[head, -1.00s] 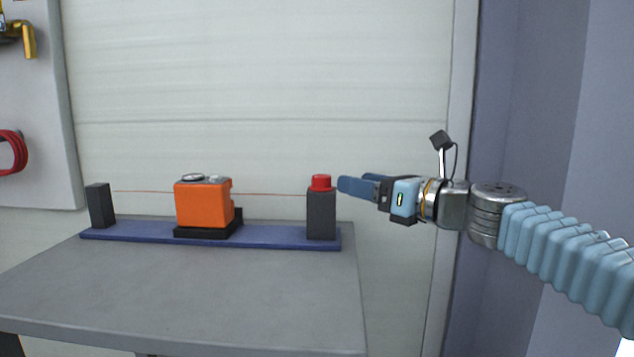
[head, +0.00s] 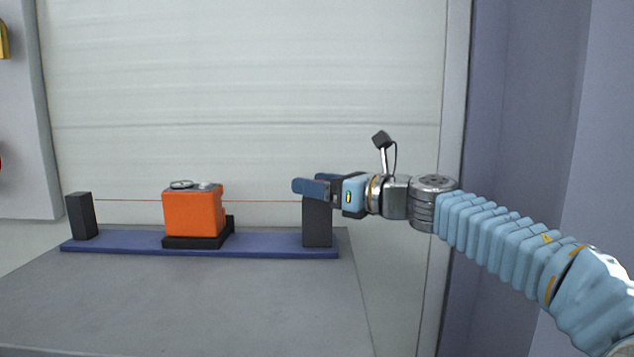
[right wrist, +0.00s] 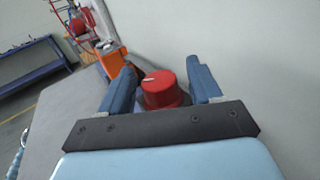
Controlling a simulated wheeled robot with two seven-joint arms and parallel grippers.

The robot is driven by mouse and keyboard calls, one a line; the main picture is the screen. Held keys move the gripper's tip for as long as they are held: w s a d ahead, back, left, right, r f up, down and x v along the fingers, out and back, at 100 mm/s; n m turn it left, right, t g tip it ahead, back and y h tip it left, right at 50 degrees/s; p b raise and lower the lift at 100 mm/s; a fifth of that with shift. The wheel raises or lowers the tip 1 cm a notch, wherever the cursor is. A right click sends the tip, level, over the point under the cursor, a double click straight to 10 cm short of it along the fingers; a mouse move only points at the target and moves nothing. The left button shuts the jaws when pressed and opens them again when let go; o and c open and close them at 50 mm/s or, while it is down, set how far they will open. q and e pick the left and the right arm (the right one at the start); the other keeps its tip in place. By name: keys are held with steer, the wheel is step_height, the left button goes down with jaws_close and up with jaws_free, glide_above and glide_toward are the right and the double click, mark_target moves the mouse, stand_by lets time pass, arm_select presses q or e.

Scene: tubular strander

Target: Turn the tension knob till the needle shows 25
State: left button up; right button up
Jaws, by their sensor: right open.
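The red tension knob (right wrist: 162,90) sits between the two blue fingers of my right gripper (right wrist: 160,85) in the right wrist view, with a gap on each side. It has a pale mark on its top. In the head view my right gripper (head: 313,185) is at the top of the dark post (head: 317,225) and hides the knob. The gripper is open. The orange gauge box (head: 192,213) stands to the left on a black base, with a round dial (head: 184,184) on top. The dial is seen too edge-on to read its needle. My left gripper is not in view.
A blue rail (head: 260,243) on the grey table (head: 200,300) carries the posts and the box. A second dark post (head: 82,216) stands at its left end. A thin reddish wire (head: 130,200) runs between the posts. The table front is clear.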

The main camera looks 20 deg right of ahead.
steer(key=c, duration=1)
steer(key=shift+o, duration=0.2)
steer(key=shift+a+h, duration=0.1)
steer(key=shift+h, duration=0.2)
steer(key=m+t+h+p, duration=0.1)
steer(key=m+t+h, duration=0.1)
steer(key=m+h, duration=0.1)
steer(key=shift+r+t, duration=0.1)
steer(key=shift+t, duration=0.2)
steer(key=shift+m+t+h+p, duration=0.35)
steer(key=shift+m+h, duration=0.45)
steer(key=shift+h, duration=0.6)
steer(key=shift+m+t+h, duration=0.45)
steer(key=shift+m+h, duration=0.65)
steer(key=shift+h, duration=0.6)
